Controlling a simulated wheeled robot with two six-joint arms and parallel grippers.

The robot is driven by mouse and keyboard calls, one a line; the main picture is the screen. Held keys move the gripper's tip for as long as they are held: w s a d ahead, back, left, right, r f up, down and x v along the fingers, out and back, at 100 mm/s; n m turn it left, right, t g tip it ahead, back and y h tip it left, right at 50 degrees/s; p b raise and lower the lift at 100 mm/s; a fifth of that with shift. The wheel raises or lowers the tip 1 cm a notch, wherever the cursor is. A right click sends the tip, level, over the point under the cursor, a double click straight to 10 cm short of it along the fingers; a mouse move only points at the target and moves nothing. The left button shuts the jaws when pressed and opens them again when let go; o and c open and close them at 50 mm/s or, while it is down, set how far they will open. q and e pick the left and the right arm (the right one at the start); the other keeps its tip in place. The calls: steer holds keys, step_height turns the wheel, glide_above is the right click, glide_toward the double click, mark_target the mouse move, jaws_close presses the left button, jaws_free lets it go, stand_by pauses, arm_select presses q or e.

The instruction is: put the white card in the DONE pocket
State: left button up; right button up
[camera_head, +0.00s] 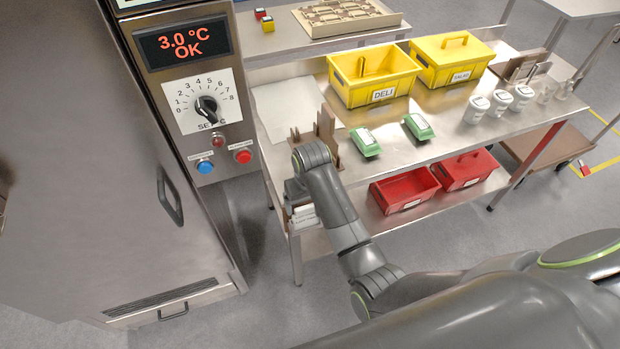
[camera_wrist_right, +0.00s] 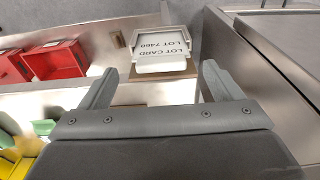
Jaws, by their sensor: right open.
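The white card (camera_wrist_right: 163,45), printed LOT CARD 7460, shows upside down in the right wrist view, ahead of my right gripper (camera_wrist_right: 158,82). The gripper's two fingers are apart and empty, with the card beyond the gap between their tips. In the head view the card (camera_head: 303,213) appears below my right gripper (camera_head: 296,192), by the bench's left front corner. A brown wooden rack (camera_head: 325,125) stands on the bench just behind the wrist, partly hidden by it. I cannot make out a DONE label. My left gripper is not in view.
Red bins (camera_head: 405,204) sit on the lower shelf. A tall steel cabinet (camera_head: 90,180) stands close on the left.

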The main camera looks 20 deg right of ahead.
step_height(320, 180, up, 13)
steer(key=s+p, duration=0.1)
steer(key=p, duration=0.3)
steer(key=shift+s, duration=0.2)
steer(key=shift+f, duration=0.15)
stand_by(0.5)
steer(key=s+d+f+b, duration=0.2)
steer(key=s+f+b, duration=0.15)
steer(key=f, duration=0.85)
steer(key=s+d+f+b, duration=0.2)
steer(key=s+d+f, duration=0.15)
steer(key=f, duration=0.85)
steer(key=s+d+f+b, duration=0.2)
steer(key=s+f, duration=0.2)
steer(key=f, duration=0.8)
steer(key=s+d+f+b, duration=0.3)
steer(key=s+f, duration=0.8)
steer(key=s, duration=0.4)
steer(key=s+d+f+m+h+b, duration=0.1)
steer(key=s+d+f+b, duration=0.2)
steer(key=s+f, duration=0.7)
steer(key=s+d, duration=0.1)
steer(key=s, duration=0.4)
steer(key=shift+d+f+b, duration=0.25)
steer(key=shift+f+b, duration=0.05)
steer(key=shift+f, duration=0.1)
